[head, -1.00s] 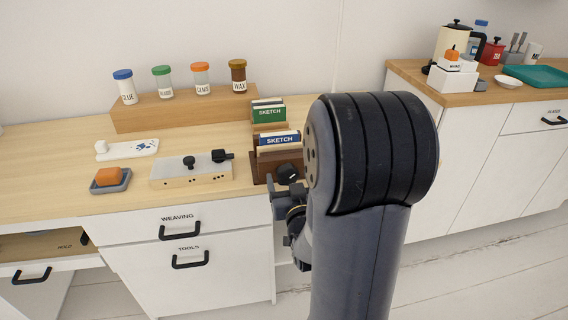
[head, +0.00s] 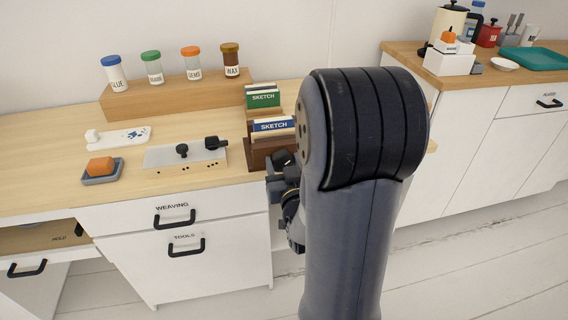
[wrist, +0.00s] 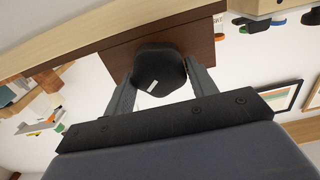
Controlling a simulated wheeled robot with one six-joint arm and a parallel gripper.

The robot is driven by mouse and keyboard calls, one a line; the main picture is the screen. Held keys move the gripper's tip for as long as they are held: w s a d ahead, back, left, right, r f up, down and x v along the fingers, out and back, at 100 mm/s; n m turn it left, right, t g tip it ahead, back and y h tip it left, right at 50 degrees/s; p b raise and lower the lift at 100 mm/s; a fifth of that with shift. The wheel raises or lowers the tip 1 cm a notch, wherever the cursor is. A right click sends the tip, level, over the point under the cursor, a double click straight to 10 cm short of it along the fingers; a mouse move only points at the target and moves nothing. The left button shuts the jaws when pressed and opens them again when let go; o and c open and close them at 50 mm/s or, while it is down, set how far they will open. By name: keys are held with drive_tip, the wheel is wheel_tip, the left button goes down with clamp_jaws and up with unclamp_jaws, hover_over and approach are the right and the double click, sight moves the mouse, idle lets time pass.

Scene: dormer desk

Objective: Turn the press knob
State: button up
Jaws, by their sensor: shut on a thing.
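The press knob (wrist: 159,70) is a black rounded knob with a small white mark, on the front of a dark brown wooden press (wrist: 105,55). In the head view the knob (head: 281,158) shows beside my arm, and the press (head: 257,154) stands at the desk's front edge with sketch books upright in it. My gripper (wrist: 155,85) has one finger on each side of the knob and is shut on it. In the head view my arm hides part of the press and most of the gripper.
On the desk (head: 50,140) left of the press are a metal-topped box with black knobs (head: 185,158), an orange block on a grey dish (head: 101,169) and a white board (head: 120,137). Several jars stand on a wooden riser (head: 180,98). Drawers (head: 205,250) lie below.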

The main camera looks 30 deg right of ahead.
drive_tip(key=shift+m+b, duration=0.4)
drive_tip(key=shift+b, duration=0.05)
drive_tip(key=shift+c, duration=0.2)
drive_tip(key=shift+f+m+b, duration=0.15)
drive_tip(key=shift+m+b, duration=0.45)
drive_tip(key=m+b, duration=0.3)
drive_tip(key=m, duration=0.1)
drive_tip(key=shift+d+m, duration=0.15)
drive_tip(key=shift+m, duration=0.15)
drive_tip(key=m+b, duration=0.2)
drive_tip(key=m, duration=0.2)
drive_tip(key=shift+d, duration=0.1)
drive_tip(key=m+b, duration=0.1)
drive_tip(key=m, duration=0.3)
drive_tip(key=shift+f+b, duration=0.1)
drive_tip(key=shift+b, duration=0.3)
drive_tip(key=m, duration=0.3)
drive_tip(key=shift+f+m+b, duration=0.1)
drive_tip(key=shift+m+b, duration=0.3)
drive_tip(key=m, duration=0.3)
drive_tip(key=shift+m, duration=0.3)
drive_tip(key=shift+f+m+b, duration=0.2)
drive_tip(key=shift+m+b, duration=0.2)
drive_tip(key=shift+m, duration=3.5)
